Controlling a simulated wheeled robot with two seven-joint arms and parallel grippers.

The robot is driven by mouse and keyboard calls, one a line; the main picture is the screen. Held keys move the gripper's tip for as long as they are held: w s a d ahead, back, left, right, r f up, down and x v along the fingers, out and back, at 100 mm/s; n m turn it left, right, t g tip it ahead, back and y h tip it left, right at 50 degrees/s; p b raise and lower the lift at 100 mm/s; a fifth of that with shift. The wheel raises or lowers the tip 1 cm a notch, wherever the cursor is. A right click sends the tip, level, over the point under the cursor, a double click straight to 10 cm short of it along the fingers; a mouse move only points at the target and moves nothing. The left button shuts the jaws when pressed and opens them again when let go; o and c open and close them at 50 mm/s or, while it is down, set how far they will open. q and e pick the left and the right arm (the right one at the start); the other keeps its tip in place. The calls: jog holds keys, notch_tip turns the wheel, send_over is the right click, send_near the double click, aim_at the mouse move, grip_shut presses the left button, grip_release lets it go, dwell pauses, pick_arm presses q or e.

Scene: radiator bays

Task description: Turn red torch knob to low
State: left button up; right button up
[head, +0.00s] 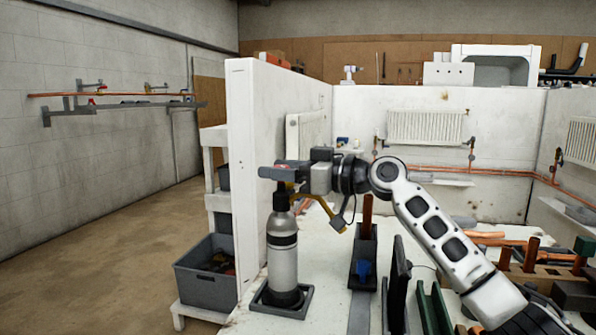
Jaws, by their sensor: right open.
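The torch is a grey cylinder (283,262) with a black neck, upright in a dark square holder (281,312) on the white bench. A small reddish patch, which looks like the red knob (291,186), shows at the top of the torch, mostly hidden by my gripper. A brass-coloured tube (327,215) slopes down to the right from there. My right gripper (275,170) reaches in from the right, open, its fingers pointing left over the torch top. I cannot tell whether they touch the knob. The knob's setting cannot be read. My left gripper is out of view.
A white partition wall (247,150) stands close to the left of the torch. A dark holder with a blue item (363,270) stands right of it. Copper pipes and racks crowd the right side. A grey bin (205,272) sits beyond the bench's left edge.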

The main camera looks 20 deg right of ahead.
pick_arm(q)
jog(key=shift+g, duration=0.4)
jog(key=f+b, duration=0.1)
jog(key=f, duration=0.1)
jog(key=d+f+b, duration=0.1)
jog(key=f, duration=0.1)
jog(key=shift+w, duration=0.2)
pick_arm(e)
jog(key=v, duration=1.6)
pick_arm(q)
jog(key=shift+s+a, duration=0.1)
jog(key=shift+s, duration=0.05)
pick_arm(e)
jog(key=shift+a, duration=0.1)
